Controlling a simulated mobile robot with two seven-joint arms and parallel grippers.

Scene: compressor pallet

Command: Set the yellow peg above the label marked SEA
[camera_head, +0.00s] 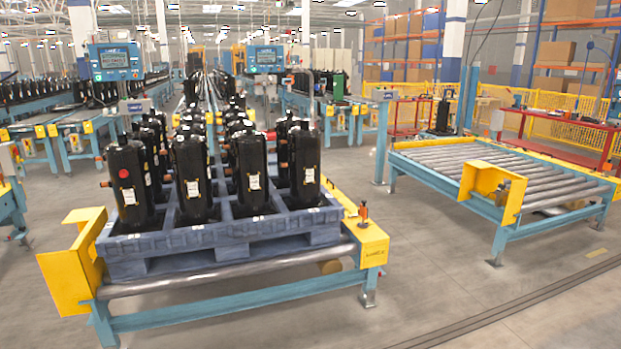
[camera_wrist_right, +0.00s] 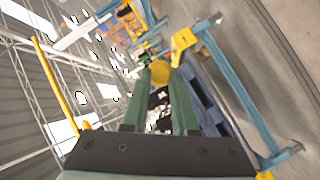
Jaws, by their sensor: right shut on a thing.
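My right gripper (camera_wrist_right: 161,86) shows in the right wrist view as two long green fingers. It is shut on the yellow peg (camera_wrist_right: 160,71), whose round yellow end shows at the fingertips. Neither gripper shows in the head view. A yellow box (camera_head: 371,240) stands at the right front corner of the pallet conveyor, with a small orange-and-dark fitting (camera_head: 364,212) on top. Its front carries small dark lettering, too small to read. I cannot make out a label reading SEA in either view.
A blue-grey pallet (camera_head: 222,237) with several black compressors (camera_head: 191,180) sits on the roller conveyor (camera_head: 230,283). A yellow bracket (camera_head: 75,262) stands at its left. An empty roller conveyor (camera_head: 487,163) is at the right. Grey floor (camera_head: 440,305) is clear between them.

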